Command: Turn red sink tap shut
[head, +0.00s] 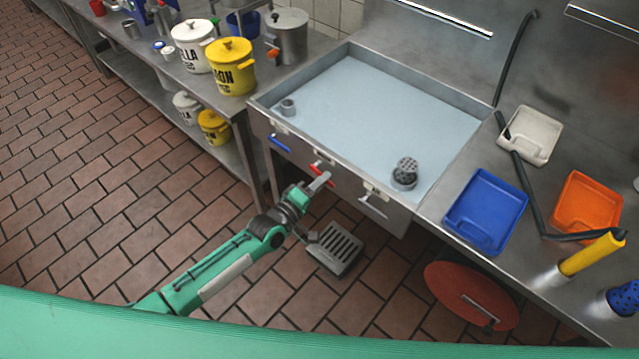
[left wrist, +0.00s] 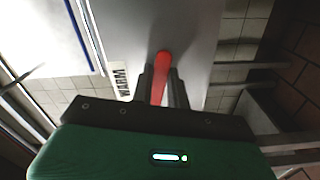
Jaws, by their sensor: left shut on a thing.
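The red tap handle (head: 322,171) is on the front panel of the steel sink (head: 357,181), between a blue handle and a grey one. In the left wrist view the red handle (left wrist: 162,72) runs between the two fingers, with its rounded end showing beyond them. My left gripper (head: 316,184) reaches up to the front panel and is shut on the red handle; it also shows in the left wrist view (left wrist: 160,88). A label reading "WARM" (left wrist: 119,80) is left of the handle there. My right gripper is not in view.
A blue handle (head: 279,143) is left of the red one and a grey handle (head: 373,207) is right of it. The sink basin holds water. A floor grate (head: 336,248) lies below, and a red round lid (head: 470,296) is under the right counter. Open tiled floor lies left.

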